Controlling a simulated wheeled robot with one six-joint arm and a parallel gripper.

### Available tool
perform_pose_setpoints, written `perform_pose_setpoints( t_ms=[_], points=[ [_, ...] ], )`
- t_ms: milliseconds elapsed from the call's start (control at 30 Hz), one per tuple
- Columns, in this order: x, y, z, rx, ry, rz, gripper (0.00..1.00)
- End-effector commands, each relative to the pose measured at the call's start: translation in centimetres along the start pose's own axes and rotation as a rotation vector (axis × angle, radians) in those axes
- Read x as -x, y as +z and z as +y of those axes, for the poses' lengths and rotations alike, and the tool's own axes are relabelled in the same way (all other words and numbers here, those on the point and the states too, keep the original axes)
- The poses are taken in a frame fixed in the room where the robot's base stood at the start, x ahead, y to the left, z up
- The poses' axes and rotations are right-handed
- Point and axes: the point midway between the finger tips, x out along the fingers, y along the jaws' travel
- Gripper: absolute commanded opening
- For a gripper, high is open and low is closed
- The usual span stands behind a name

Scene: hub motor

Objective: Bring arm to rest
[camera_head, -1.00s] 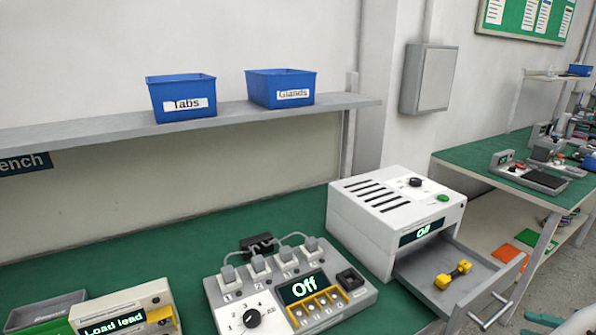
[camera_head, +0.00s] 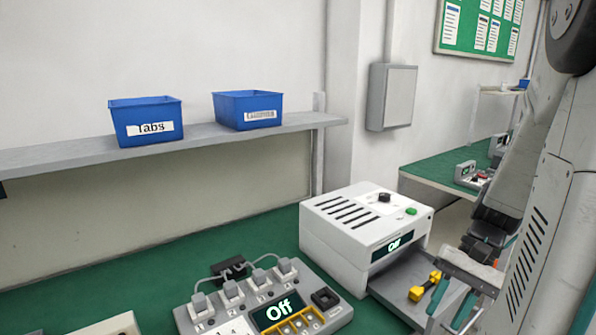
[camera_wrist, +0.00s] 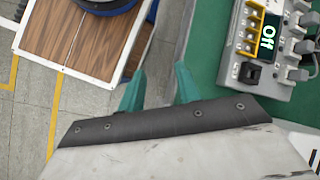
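My arm comes in from the right of the head view. My gripper (camera_head: 450,302) is there in front of the white box's pulled-out drawer, with its green fingertips apart. In the wrist view my gripper (camera_wrist: 160,86) shows two teal fingers with a clear gap and nothing between them. A yellow dumbbell-shaped part (camera_head: 424,287) lies in the open grey drawer (camera_head: 391,283), just left of the fingers in the picture. I cannot tell how far above the drawer the fingers are.
The white box (camera_head: 361,232) and a four-plug tester (camera_head: 262,306), both reading "Off", stand on the green bench. Blue bins, Tabs (camera_head: 146,113) and another (camera_head: 248,106), sit on the shelf. A wood-topped surface (camera_wrist: 92,42) and tiled floor show in the wrist view.

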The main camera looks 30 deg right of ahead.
Motion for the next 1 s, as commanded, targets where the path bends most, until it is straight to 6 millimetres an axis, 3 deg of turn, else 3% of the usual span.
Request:
perform_pose_setpoints(
  t_ms=[100,300,633,800,1000],
  points=[
    [0.3,2.6,-3.1,0.110,0.163,0.086,0.34],
    [0.3,6.8,-7.0,0.320,0.352,0.243,0.34],
    [-0.3,14.1,-11.5,0.766,0.467,0.443,0.34],
    [-0.6,16.0,-12.6,0.888,0.462,0.471,0.34],
    [-0.8,16.4,-12.9,0.915,0.466,0.465,0.34]
  ],
)
